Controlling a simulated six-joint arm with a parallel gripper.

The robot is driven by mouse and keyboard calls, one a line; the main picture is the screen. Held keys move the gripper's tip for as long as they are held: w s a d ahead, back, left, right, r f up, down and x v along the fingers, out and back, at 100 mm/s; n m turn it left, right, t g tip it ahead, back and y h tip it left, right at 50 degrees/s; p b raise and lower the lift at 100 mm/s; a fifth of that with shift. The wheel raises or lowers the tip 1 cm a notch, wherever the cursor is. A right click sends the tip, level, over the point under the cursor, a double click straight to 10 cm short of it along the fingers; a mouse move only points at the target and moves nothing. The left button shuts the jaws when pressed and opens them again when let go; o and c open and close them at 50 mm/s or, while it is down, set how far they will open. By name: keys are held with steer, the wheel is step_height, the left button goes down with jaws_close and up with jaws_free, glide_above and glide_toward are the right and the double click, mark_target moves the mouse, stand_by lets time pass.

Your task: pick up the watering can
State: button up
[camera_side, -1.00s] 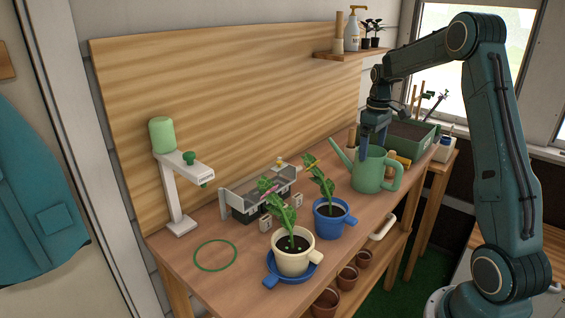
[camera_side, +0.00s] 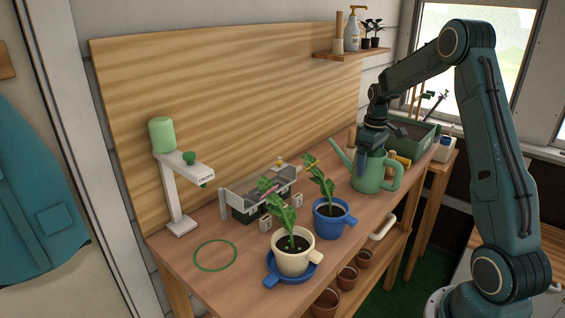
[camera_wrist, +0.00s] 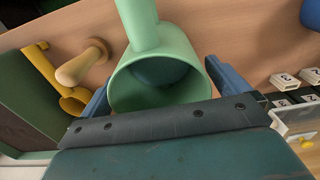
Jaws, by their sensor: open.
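The green watering can (camera_side: 370,178) stands upright on the bench toward its right end, spout to the left and handle to the right. My gripper (camera_side: 371,156) points down at the top of the can in the side view. In the wrist view the can's round open top (camera_wrist: 160,85) lies between my two blue fingers, one on each side. My gripper (camera_wrist: 165,88) is open, with the can not clamped. The fingertips are partly hidden, so contact with the can's wall cannot be told.
A blue pot (camera_side: 331,219) and a cream pot (camera_side: 293,262) with plants stand left of the can. A planter box (camera_side: 419,142) and a yellow item (camera_side: 401,160) are behind it on the right. A green ring (camera_side: 215,256) lies on clear bench at the front left.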

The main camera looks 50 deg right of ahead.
steer(key=shift+c, duration=0.4)
steer(key=c, duration=1)
steer(key=shift+r, duration=0.15)
step_height(320, 180, up, 20)
steer(key=shift+f, duration=0.1)
